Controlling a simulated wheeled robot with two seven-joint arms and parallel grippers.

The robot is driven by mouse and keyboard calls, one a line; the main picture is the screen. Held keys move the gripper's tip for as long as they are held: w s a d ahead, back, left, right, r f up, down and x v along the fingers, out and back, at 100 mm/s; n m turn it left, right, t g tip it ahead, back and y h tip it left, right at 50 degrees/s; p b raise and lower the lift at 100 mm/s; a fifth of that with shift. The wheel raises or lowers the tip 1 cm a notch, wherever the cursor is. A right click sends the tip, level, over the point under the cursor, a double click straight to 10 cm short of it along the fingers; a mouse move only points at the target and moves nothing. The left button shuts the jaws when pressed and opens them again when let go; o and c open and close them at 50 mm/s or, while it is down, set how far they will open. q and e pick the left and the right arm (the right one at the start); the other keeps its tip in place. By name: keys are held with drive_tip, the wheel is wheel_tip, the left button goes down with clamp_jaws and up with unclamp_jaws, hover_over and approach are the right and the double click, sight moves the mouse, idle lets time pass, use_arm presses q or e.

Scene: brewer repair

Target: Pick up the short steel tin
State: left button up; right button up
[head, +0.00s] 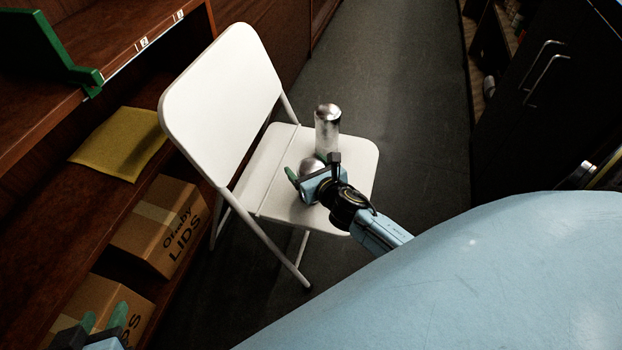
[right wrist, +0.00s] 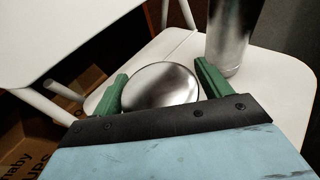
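The short steel tin (head: 312,165) stands on the seat of a white folding chair, its domed lid showing. In the right wrist view the tin (right wrist: 160,87) lies between the two green fingers of my right gripper (right wrist: 160,88). The fingers are spread wide, one on each side of it. In the head view my right gripper (head: 313,168) is over the seat and hides the tin's lower part. My left gripper (head: 103,317) is at the bottom left, its fingers apart and empty, far from the tin.
A tall steel canister (head: 327,130) stands on the seat (head: 357,158) just behind the tin, near my right finger; it also shows in the right wrist view (right wrist: 233,35). The chair's backrest (head: 222,95) rises at the left. Shelves with cardboard boxes (head: 160,228) stand further left.

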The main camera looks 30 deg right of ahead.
drive_tip(key=c, duration=0.9)
drive_tip(key=shift+o, duration=0.2)
